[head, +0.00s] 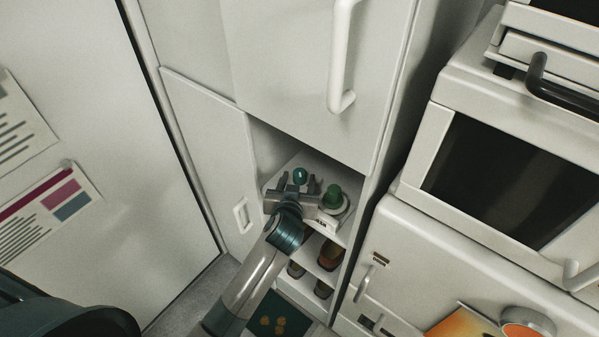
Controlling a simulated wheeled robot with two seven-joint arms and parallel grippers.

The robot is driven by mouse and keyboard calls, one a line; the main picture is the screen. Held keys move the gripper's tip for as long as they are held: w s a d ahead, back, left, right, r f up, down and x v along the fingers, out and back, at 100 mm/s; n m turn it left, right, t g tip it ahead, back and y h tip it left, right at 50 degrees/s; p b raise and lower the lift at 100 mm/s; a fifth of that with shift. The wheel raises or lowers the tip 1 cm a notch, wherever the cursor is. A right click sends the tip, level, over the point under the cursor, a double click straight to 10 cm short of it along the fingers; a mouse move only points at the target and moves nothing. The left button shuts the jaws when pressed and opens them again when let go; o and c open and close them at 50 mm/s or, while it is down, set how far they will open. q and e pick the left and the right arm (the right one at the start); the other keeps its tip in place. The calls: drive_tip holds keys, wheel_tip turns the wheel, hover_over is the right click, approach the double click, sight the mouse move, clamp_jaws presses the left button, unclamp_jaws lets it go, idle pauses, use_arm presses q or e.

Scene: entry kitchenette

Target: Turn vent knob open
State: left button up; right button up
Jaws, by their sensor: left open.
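A green knob (333,194) stands on a pale round base on the upper shelf inside the open lower cabinet. A small label is on the front below it. A teal round-topped piece (300,174) shows to its left, behind my gripper; I cannot tell which of the two is the vent knob. My left gripper (297,182) reaches into the cabinet opening, its fingers apart and just left of the green knob. The teal piece appears between the fingertips, but I cannot tell whether they touch it. My right gripper is out of view.
The cabinet's lower door (208,150) stands open at left. Brown jars (329,255) sit on a lower shelf. A tall upper door (300,70) with a white handle is above the opening. An oven-like appliance (510,180) and white drawers are at right.

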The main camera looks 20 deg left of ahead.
sight(299, 178)
use_arm(q)
drive_tip(key=shift+x, duration=1.65)
drive_tip(key=shift+p, duration=0.3)
drive_tip(key=c, duration=1.1)
